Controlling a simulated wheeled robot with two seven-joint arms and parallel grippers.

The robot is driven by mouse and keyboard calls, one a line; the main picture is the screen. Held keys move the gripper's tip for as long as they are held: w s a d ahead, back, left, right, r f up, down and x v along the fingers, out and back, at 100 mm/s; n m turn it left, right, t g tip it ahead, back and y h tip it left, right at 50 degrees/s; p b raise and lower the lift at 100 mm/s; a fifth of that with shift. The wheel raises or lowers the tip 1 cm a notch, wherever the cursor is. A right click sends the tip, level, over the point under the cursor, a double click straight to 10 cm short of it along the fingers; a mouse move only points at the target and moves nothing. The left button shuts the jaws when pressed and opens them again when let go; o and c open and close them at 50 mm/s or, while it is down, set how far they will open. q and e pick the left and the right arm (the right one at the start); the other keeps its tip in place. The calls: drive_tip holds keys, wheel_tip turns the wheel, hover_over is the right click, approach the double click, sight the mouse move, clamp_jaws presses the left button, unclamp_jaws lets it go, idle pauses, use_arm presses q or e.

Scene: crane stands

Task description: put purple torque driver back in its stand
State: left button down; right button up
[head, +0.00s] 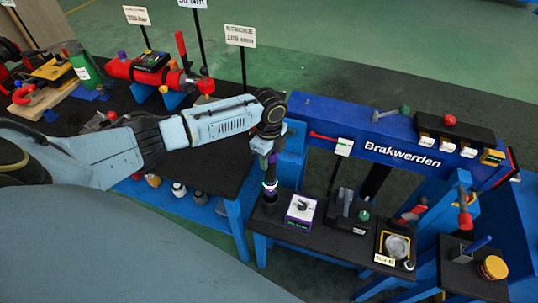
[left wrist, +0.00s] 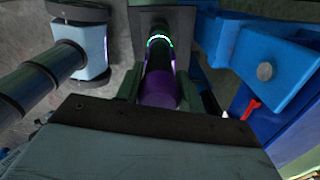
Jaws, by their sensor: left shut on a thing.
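The purple torque driver (head: 271,168) hangs upright below my left gripper (head: 268,143) in the head view, with a glowing green ring partway down. In the left wrist view the purple driver (left wrist: 160,92) lies between the green-grey fingers of my left gripper (left wrist: 160,88), which is shut on it. Its far end points at a dark square surface (left wrist: 142,22). In the head view its lower end is over the left end of the black bench top (head: 336,236). I cannot tell the stand apart there, nor whether the driver touches it. My right gripper is not in view.
A white box with a purple label (head: 300,209) stands close right of the driver. A blue beam marked Brakwerden (head: 400,150) runs behind. A black device with a green knob (head: 350,210) and a yellow-framed gauge (head: 396,246) stand farther right.

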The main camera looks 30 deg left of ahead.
sight(269, 171)
use_arm(q)
drive_tip(key=shift+w+f+b, duration=0.1)
drive_tip(key=shift+f+b, duration=2.15)
drive_tip(key=shift+f, duration=1.4)
drive_tip(key=c, duration=0.9)
unclamp_jaws()
drive_tip(key=shift+r, duration=0.1)
drive_tip(key=shift+c, duration=0.2)
drive_tip(key=shift+o, duration=0.6)
wheel_tip(269, 171, up, 5)
drive_tip(key=p, duration=0.5)
